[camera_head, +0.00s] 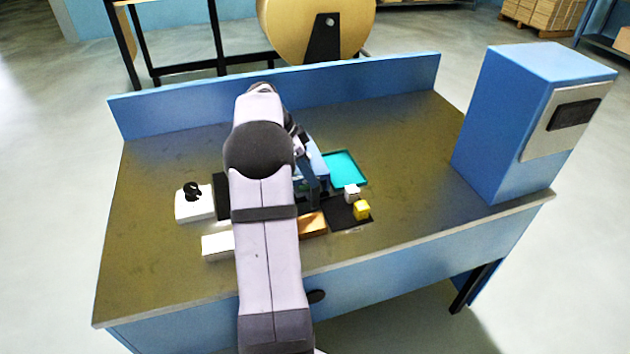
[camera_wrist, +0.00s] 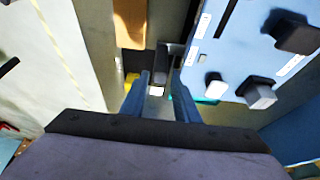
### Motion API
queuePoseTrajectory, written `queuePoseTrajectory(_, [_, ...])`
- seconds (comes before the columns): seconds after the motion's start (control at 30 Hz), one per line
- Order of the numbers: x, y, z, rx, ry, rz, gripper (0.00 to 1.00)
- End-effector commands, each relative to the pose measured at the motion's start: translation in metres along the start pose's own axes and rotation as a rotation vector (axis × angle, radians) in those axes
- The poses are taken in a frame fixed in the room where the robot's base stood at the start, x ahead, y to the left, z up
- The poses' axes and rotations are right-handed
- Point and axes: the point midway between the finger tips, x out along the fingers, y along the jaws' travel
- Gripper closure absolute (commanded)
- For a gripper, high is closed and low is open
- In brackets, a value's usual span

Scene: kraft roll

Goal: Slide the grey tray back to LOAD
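I cannot pick out the grey tray for certain; my arm covers the middle of the bench in the head view. In the wrist view my gripper (camera_wrist: 161,76) has its two blue fingers apart. A dark grey upright piece (camera_wrist: 169,54) shows at the fingertips; I cannot tell whether it is part of the tray or whether the fingers touch it. A white cube (camera_wrist: 157,91) shows in the gap, farther off. In the head view the fingers are mostly hidden near the blue unit (camera_head: 317,160), left of the black mat (camera_head: 340,212).
A teal tray (camera_head: 345,168) lies behind the white cube (camera_head: 352,191) and yellow cube (camera_head: 361,210). An orange-brown block (camera_head: 313,224) is at the front. White boxes (camera_head: 217,246) stand left of my arm. The blue unit's dark knobs (camera_wrist: 294,32) stick out.

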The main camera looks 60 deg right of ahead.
Motion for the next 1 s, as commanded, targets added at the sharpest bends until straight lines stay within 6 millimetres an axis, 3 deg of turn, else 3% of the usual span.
queuePoseTrajectory(0.4, [0.044, 0.0, 0.0, -0.001, 0.0, 0.001, 0.72])
queuePoseTrajectory(0.77, [0.049, 0.0, 0.0, 0.0, 0.0, 0.0, 0.72])
queuePoseTrajectory(0.9, [0.049, 0.0, 0.0, 0.0, 0.0, 0.0, 1.0])
queuePoseTrajectory(1.0, [0.049, 0.0, 0.0, -0.001, 0.0, 0.0, 1.0])
